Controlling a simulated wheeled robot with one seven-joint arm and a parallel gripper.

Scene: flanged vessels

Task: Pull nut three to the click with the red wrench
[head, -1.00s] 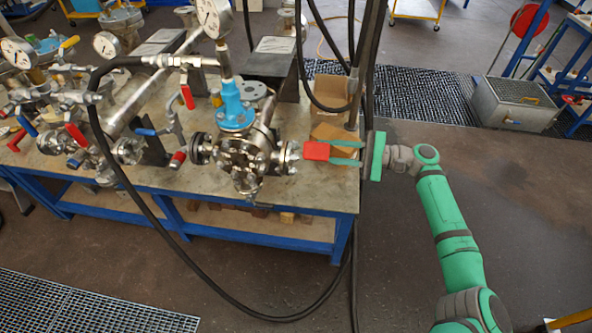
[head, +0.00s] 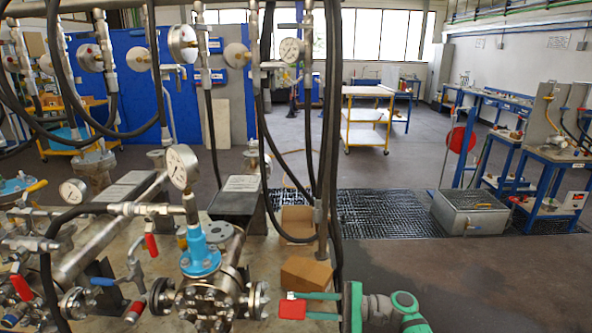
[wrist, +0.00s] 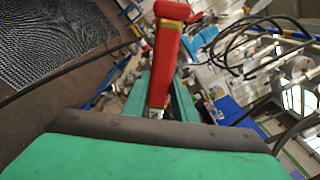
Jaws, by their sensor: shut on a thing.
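My gripper (head: 310,305) is shut on the red wrench (head: 291,310), at the right end of the bench. In the wrist view the wrench (wrist: 165,62) is a red bar standing out between my green fingers (wrist: 160,100), with a small metal patch near its base. The steel flanged vessel (head: 215,297) with a blue fitting (head: 199,255) and a gauge on top stands left of the wrench. A gap shows between the wrench and the vessel's right-hand flange (head: 258,299). The separate nuts are too small to tell apart, and I cannot read any numbers.
Black hoses (head: 328,150) hang just behind my gripper. Cardboard boxes (head: 305,272) lie on the bench behind the wrench. A steel tank (head: 468,213) stands on the floor at right.

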